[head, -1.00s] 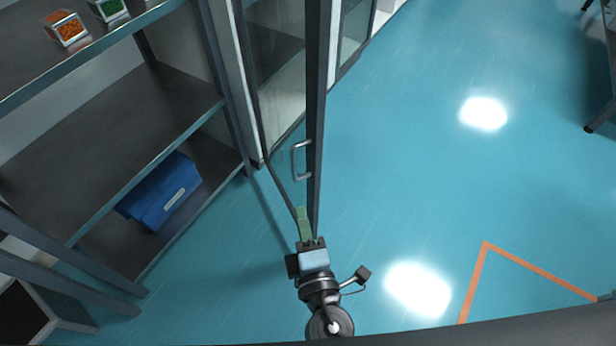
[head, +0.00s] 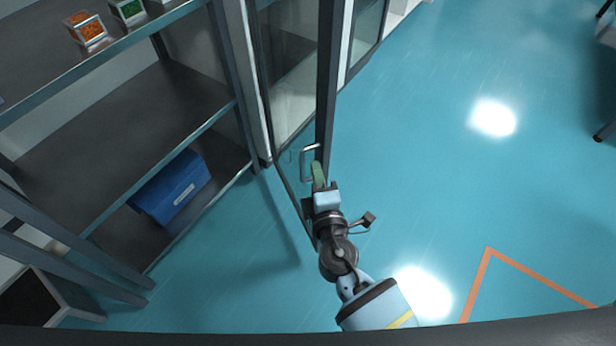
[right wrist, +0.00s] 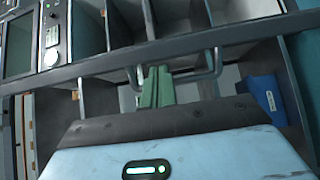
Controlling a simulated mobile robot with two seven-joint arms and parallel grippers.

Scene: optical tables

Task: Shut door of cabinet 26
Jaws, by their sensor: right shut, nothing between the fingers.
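The open cabinet door (head: 327,75) has a dark frame and glass and stands out into the room, seen nearly edge-on in the head view. Its silver bar handle (head: 304,165) sits on its left face. In the right wrist view, the dark door rail (right wrist: 240,36) crosses the picture with the handle (right wrist: 217,64) below it. My right gripper (head: 318,172), with green fingers, is shut and empty beside the handle. Its fingertips (right wrist: 157,86) show between the handle's two legs in the right wrist view. I cannot tell whether they touch the door. No cabinet number is legible. My left gripper is out of view.
A metal shelf rack (head: 120,110) stands on the left, with a blue bin (head: 172,188) on its lower shelf and small orange (head: 88,31) and green (head: 130,10) boxes above.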

